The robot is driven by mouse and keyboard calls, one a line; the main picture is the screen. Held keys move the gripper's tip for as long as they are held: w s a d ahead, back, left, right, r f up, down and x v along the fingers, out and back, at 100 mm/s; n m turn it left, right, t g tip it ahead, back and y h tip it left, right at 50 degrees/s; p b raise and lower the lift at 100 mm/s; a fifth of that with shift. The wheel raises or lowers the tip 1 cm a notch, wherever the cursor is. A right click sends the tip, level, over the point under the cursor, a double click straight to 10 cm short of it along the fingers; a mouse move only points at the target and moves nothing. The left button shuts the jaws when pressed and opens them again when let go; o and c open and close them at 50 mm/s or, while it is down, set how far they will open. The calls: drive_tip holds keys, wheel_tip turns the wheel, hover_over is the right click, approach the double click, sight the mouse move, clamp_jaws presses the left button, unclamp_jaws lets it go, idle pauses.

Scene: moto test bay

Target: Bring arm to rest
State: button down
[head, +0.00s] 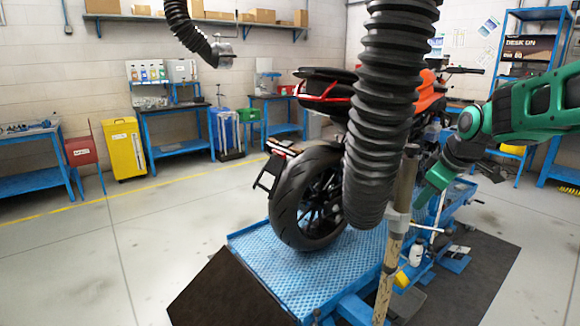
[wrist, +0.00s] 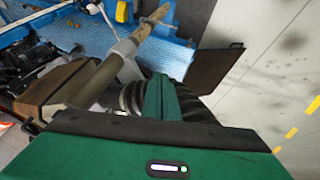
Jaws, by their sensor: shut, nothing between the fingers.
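My green arm reaches in from the right in the head view, bent at a dark wrist joint. My gripper (head: 424,200) is shut and empty, pointing down and left beside a worn upright pole (head: 392,260). I cannot tell whether it touches the pole. In the wrist view my gripper (wrist: 160,92) shows as a green shape in front of a black ribbed hose. The pole (wrist: 95,80) runs diagonally across that view, close to the gripper.
A black ribbed hose (head: 380,110) hangs in front of an orange motorcycle (head: 425,97) on a blue lift platform (head: 275,250). Blue workbenches (head: 180,135) line the back wall. The floor at the left is clear.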

drive_tip(key=s+d+f+m+g, duration=0.1)
drive_tip(key=s+f+m+g, duration=0.1)
drive_tip(key=s, duration=0.9)
drive_tip(key=s+d+f+m+g, duration=0.2)
drive_tip(key=s+f+m, duration=0.2)
drive_tip(key=s+m, duration=0.3)
drive_tip(key=s+d+f+m+g, duration=0.1)
drive_tip(key=s+f+m, duration=0.2)
drive_tip(key=s, duration=1.4)
drive_tip(key=shift+s+d+f+m+g+h, duration=0.2)
drive_tip(key=shift+d+m+g+h, duration=0.15)
drive_tip(key=shift+m, duration=0.85)
drive_tip(key=shift+w+f, duration=0.2)
drive_tip(key=shift+w, duration=0.45)
